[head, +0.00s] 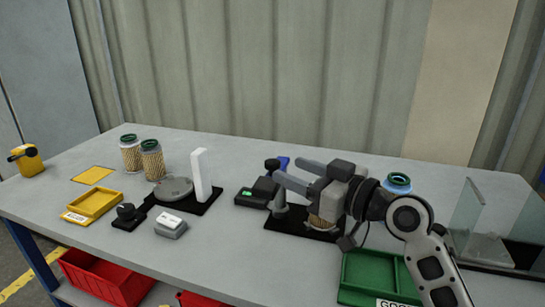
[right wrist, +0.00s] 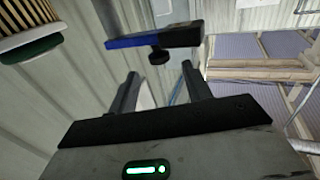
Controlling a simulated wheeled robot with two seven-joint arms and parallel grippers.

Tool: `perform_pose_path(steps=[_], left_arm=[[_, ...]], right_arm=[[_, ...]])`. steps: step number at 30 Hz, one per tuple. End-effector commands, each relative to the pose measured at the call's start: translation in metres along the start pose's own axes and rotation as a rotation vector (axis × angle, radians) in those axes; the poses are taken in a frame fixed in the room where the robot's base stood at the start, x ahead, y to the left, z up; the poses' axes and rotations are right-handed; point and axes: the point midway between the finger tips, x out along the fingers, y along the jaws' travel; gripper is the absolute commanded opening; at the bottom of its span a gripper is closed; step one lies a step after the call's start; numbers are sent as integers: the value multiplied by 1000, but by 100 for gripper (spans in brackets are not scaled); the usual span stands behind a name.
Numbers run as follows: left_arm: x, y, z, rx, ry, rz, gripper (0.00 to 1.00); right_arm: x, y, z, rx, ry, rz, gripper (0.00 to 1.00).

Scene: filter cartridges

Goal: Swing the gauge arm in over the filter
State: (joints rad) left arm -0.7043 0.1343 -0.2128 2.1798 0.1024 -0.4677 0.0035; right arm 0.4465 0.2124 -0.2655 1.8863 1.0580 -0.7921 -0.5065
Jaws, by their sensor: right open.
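The gauge arm, blue and dark, shows as a small blue piece (head: 283,162) behind my right gripper in the head view. In the right wrist view the gauge arm (right wrist: 150,40) crosses beyond the fingertips, with a black knob under it. A pleated filter (head: 322,222) stands on the black gauge base (head: 290,236), partly hidden by my gripper. In the right wrist view the filter (right wrist: 40,22) is at upper left, apart from the arm's visible end. My right gripper (head: 288,172) is open and empty, its fingers (right wrist: 160,78) pointing at the arm. My left gripper is out of view.
A dark box with a green display (head: 248,194) stands left of the gauge post. Farther left are a round plate (head: 174,188) beside a white upright (head: 201,175), two filters (head: 131,153) and a yellow tray (head: 94,204). A green bin (head: 372,275) is at front right, clear panels (head: 465,215) at far right.

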Motion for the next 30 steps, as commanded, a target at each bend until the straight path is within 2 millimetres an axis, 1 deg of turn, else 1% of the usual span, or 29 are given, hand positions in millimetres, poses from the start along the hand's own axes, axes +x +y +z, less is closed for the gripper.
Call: perform_pose_path(steps=[1, 3, 6, 9, 15, 22, 23, 24, 26, 27, 28, 30], left_arm=[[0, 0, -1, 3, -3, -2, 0], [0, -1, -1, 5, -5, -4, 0], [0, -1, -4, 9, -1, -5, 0], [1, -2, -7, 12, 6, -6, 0], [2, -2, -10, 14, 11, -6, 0], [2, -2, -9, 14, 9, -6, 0], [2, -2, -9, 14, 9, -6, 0], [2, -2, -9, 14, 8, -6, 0], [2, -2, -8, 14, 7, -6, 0], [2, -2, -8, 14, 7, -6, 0], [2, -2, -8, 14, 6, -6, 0], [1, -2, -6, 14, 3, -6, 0]], right_arm=[[12, -2, -3, 2, 2, -4, 49], [25, 0, -2, 2, 2, -1, 49], [41, -1, -2, 2, 2, -2, 49], [52, -1, -1, 0, 0, -1, 49], [60, 0, 0, -1, 0, 0, 49], [60, 0, 0, -1, 0, 0, 49], [60, 0, 0, -1, 0, 0, 41], [60, 0, 0, -1, 0, 0, 30], [60, 0, 0, -1, 0, 0, 13], [60, 0, 0, -1, 0, 0, 2], [60, 0, 0, -1, 0, 0, 0], [60, 0, 0, -1, 0, 0, 0]])
